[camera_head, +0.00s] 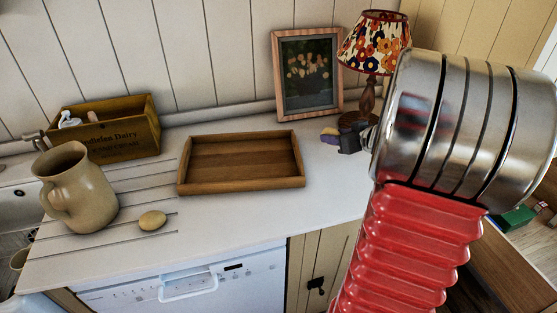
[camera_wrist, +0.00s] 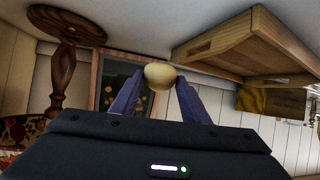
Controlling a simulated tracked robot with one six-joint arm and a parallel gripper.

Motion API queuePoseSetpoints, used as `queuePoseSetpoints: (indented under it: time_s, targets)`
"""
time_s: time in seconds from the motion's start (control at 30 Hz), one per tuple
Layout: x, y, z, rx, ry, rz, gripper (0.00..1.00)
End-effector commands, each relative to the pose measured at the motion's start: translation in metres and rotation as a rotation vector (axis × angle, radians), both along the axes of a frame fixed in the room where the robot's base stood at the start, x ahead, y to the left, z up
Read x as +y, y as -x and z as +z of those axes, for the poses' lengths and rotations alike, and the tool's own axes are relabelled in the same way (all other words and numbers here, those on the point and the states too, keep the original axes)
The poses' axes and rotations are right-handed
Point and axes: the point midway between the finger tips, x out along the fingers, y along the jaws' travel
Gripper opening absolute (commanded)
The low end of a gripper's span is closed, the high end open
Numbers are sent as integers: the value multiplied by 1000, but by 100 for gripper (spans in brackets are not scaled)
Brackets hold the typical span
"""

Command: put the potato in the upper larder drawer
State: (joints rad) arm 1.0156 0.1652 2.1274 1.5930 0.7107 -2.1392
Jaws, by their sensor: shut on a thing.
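My gripper (camera_wrist: 158,84) is shut on a pale tan, rounded potato (camera_wrist: 160,74), held between its fingertips in the wrist view. In the head view my gripper (camera_head: 338,137) is above the back of the counter, just right of the wooden tray and before the picture frame. A second yellowish, oval, potato-like thing (camera_head: 152,220) lies on the ribbed counter at left, apart from the gripper. No upper larder drawer can be clearly identified; my arm covers much of the right side.
A shallow wooden tray (camera_head: 228,187) sits mid-counter; it shows upside down in the wrist view (camera_wrist: 245,48). A jug (camera_head: 85,190) and wooden box (camera_head: 128,138) stand left. A picture frame (camera_head: 280,100) and flowered lamp (camera_head: 375,42) stand behind. Brown woodwork (camera_head: 512,265) is lower right.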

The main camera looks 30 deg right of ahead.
Motion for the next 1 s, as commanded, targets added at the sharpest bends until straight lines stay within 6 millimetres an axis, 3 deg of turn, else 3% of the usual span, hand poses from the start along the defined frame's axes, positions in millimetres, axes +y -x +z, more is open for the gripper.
queuePoseSetpoints:
  time_s: [0.17,0.5,0.87,1.0]
  targets:
    - [1,-1,-10,1,-3,1,17]
    - [1,-1,-59,1,-2,3,17]
    - [2,-2,-63,0,0,4,17]
    - [2,-1,-73,2,-3,4,17]
